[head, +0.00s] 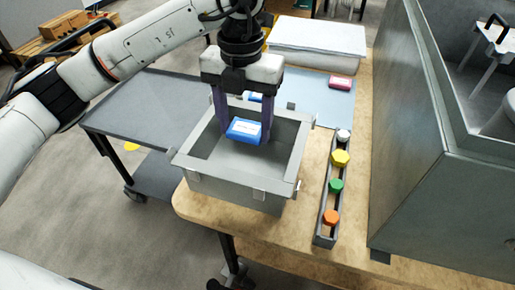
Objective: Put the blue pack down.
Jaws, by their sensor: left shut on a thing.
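My left gripper (240,124) comes down from above with its purple fingers shut on the blue pack (245,131). The blue pack has a pale top and is held over the grey open box (236,190), within its rim as seen from here. I cannot tell whether the pack touches the box floor. My right gripper is not in view.
Another blue item (253,97) shows behind the fingers. A red pack (341,82) lies on the light blue mat (318,101). Right of the box, a narrow rack (325,226) holds several coloured caps. A large grey machine (420,150) stands at the right. A grey cart (158,105) is at the left.

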